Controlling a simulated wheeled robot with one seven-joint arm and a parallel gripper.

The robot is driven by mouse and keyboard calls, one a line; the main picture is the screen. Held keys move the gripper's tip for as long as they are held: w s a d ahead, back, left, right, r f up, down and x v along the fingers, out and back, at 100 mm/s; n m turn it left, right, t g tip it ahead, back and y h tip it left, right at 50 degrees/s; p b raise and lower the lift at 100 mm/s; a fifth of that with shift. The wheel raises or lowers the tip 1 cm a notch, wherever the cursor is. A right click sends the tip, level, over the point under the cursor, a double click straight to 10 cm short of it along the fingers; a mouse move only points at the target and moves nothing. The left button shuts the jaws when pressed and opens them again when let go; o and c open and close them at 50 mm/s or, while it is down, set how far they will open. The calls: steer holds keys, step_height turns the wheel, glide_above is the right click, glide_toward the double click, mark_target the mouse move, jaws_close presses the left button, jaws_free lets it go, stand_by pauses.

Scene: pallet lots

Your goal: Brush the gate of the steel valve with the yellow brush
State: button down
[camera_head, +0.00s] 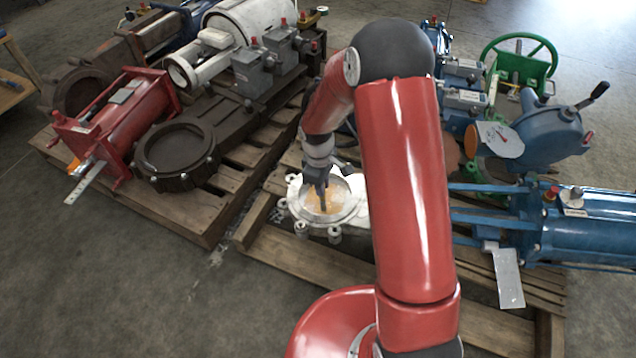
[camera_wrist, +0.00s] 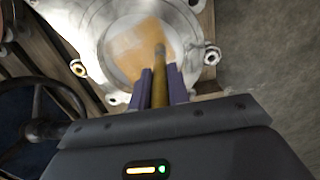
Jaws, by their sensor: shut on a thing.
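The steel valve (camera_head: 298,208) is a pale, round-flanged body with lugs, lying on the wooden pallet. Its round gate shows in the wrist view (camera_wrist: 122,62), with an orange-tan patch (camera_wrist: 140,45) on its face. My gripper (camera_head: 321,180) is above the gate, pointing down. In the wrist view my gripper's purple fingers (camera_wrist: 161,76) are shut on the yellow brush (camera_wrist: 160,92). The brush's darker tip lies over the lower right of the patch. I cannot tell whether the tip touches the gate. My arm hides the right part of the valve in the head view.
A red actuator (camera_head: 125,118) and a dark round valve (camera_head: 178,150) stand on the left pallet. Blue valves (camera_head: 590,228) and a green handwheel (camera_head: 520,60) are at right. A dark handwheel (camera_wrist: 35,105) is near my gripper in the wrist view. Concrete floor is clear at front left.

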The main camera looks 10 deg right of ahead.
steer(key=shift+s+d, duration=0.15)
steer(key=shift+d, duration=0.25)
steer(key=shift+a+r+p, duration=0.15)
steer(key=shift+r+p, duration=0.95)
steer(key=shift+r, duration=0.4)
steer(key=shift+a+r+p, duration=0.1)
steer(key=shift+r+p, duration=1)
steer(key=shift+r, duration=0.4)
steer(key=shift+a+r+p, duration=0.1)
steer(key=shift+r+p, duration=1.05)
steer(key=shift+r, duration=0.4)
steer(key=shift+f, duration=0.1)
